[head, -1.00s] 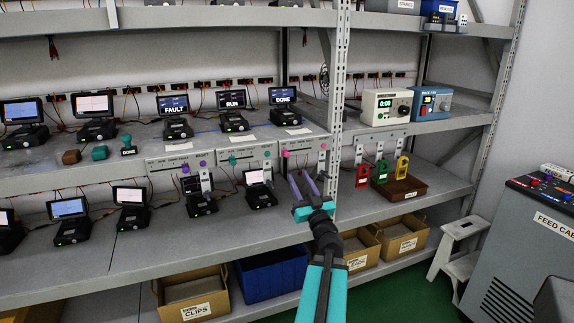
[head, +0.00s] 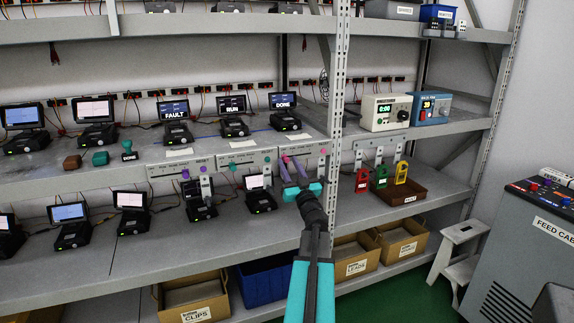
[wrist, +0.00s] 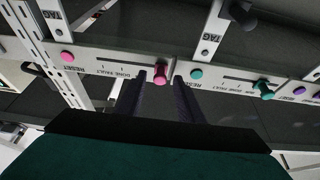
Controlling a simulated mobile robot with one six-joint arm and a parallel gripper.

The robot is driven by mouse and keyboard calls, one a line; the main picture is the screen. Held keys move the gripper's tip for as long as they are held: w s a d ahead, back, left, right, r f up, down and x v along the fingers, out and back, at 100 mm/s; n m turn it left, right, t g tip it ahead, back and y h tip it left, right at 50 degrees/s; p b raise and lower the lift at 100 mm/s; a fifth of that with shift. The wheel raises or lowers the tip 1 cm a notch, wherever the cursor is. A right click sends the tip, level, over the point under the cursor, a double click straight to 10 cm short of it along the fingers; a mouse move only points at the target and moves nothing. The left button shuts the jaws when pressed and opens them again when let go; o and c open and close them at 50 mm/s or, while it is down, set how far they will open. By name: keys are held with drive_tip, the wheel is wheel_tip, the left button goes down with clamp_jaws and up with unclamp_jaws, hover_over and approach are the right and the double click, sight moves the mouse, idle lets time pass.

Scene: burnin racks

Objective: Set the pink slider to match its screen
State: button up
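The pink slider's knob (wrist: 160,72) shows in the wrist view, which sees the panel upside down. It sits at the end of its slot away from the pink RESET button (wrist: 67,56). My gripper (wrist: 160,80) is open, with one dark finger on each side of the knob and a gap to each; contact cannot be told. In the head view my gripper (head: 291,160) is up at the left part of the right-hand panel (head: 313,152) and partly hides the knob. The screen (head: 282,100) above that panel reads DONE.
Panels with teal (head: 232,160) and purple (head: 185,174) controls lie to the left. Screens reading RUN (head: 231,102) and FAULT (head: 174,109) stand above them. A metal upright (head: 338,110) is close on the right. Hanging tags (head: 205,187) hang below the panels.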

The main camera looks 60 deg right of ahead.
drive_tip(key=shift+w+d+r, duration=0.2)
drive_tip(key=shift+w, duration=0.1)
clamp_jaws()
drive_tip(key=shift+w, duration=0.1)
